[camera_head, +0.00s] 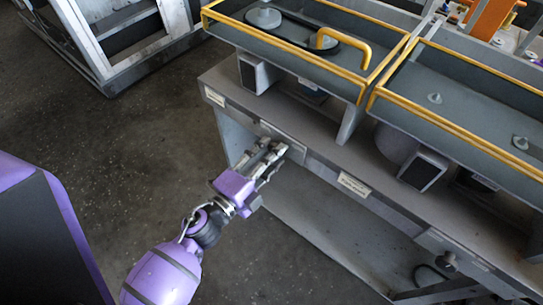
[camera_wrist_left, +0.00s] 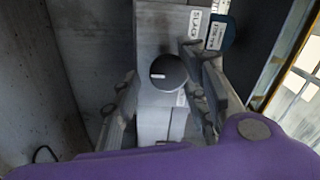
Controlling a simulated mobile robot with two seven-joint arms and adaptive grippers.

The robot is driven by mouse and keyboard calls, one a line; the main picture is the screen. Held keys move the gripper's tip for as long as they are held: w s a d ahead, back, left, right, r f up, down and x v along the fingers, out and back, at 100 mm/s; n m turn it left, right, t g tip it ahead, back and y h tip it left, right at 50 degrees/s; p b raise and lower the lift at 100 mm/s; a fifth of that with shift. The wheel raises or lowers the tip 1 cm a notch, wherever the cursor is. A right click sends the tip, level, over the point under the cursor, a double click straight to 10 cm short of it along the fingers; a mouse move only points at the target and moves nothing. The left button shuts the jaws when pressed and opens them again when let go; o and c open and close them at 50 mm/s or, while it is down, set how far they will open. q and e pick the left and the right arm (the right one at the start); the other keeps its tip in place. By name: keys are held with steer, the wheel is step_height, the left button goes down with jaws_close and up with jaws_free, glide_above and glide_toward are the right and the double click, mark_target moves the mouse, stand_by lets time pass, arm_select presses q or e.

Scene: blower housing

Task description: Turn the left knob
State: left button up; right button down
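The knob (camera_wrist_left: 169,72) is a round black dial with a short pale mark pointing left, on a grey panel in the left wrist view. My left gripper (camera_head: 273,153) reaches the front face of the grey bench in the head view. Its purple body covers the lower part of the left wrist view. Its two fingers stand apart on either side of the knob, with gaps visible. I cannot tell how close the tips are in depth. In the head view the gripper hides this knob. My right gripper is not in view.
The grey bench (camera_head: 330,160) carries yellow-railed trays (camera_head: 460,90) above. A dark knob (camera_head: 447,260) shows at lower right. Open floor (camera_head: 130,150) lies left of the bench.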

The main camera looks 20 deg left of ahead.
arm_select(q)
steer(key=v, duration=1.2)
steer(key=s+a+f+n+g+y+p, duration=0.35)
steer(key=a+f+n+y, duration=0.45)
steer(key=n, duration=0.5)
steer(key=s+d+f+n+g+h+p, duration=0.1)
steer(key=s+d+f+n+g+p, duration=0.1)
steer(key=s, duration=0.4)
steer(key=s+d+f+n+g+h+p, duration=0.1)
steer(key=s+d+f+n+g+p, duration=0.1)
steer(key=s, duration=0.4)
steer(key=d+n+g, duration=0.1)
steer(key=d, duration=0.1)
steer(key=shift+d, duration=0.25)
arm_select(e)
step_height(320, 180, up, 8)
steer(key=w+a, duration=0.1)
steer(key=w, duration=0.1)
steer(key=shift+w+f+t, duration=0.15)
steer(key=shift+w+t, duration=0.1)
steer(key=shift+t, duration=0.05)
